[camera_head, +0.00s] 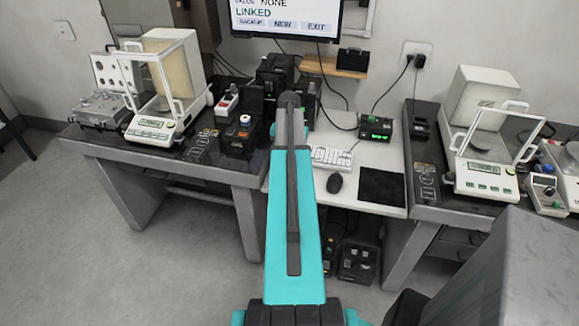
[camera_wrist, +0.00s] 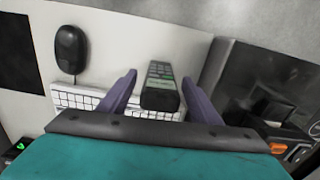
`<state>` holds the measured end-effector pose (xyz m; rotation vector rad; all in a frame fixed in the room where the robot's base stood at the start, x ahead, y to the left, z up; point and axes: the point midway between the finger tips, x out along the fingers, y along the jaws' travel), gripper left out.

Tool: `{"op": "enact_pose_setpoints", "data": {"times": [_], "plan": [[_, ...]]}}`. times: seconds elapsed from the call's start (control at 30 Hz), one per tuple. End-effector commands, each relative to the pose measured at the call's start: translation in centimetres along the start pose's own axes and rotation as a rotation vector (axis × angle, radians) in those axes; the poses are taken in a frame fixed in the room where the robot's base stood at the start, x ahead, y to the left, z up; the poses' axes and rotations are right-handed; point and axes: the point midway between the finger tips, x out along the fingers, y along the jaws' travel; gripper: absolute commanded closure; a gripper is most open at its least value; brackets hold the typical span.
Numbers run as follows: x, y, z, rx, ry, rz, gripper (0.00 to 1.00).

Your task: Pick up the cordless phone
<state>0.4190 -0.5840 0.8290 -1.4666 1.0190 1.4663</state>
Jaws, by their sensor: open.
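The cordless phone (camera_wrist: 160,86) is a dark handset with a keypad and a greenish patch, seen in the wrist view just above the middle. My gripper (camera_wrist: 158,79) is open, with one purple finger on each side of the phone and visible gaps between. I cannot tell how far the fingertips are above the desk. In the head view my turquoise arm hides the phone and the gripper.
A white keyboard (camera_head: 332,158) lies close by and shows under the fingers in the wrist view (camera_wrist: 85,100). A mouse (camera_head: 334,183) and black mat (camera_head: 382,187) lie right of my arm. Balances (camera_head: 155,128) (camera_head: 484,178) stand on both side tables. A dark box (camera_head: 238,140) stands left.

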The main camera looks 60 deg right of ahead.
Motion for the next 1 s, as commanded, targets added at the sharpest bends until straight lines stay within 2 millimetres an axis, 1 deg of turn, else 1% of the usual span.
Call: {"op": "enact_pose_setpoints", "data": {"times": [0.03,0.3,0.67,0.87,1.0], "plan": [[0.0,0.0,0.0,0.000,0.000,0.000,0.46],[0.0,0.0,0.0,0.000,0.000,0.000,0.91],[-0.2,-0.1,0.0,-0.001,0.001,0.000,0.91],[-1.1,-0.1,0.0,-0.001,0.002,0.000,0.91],[-2.0,-0.1,0.0,-0.001,0.002,0.000,0.91]]}}
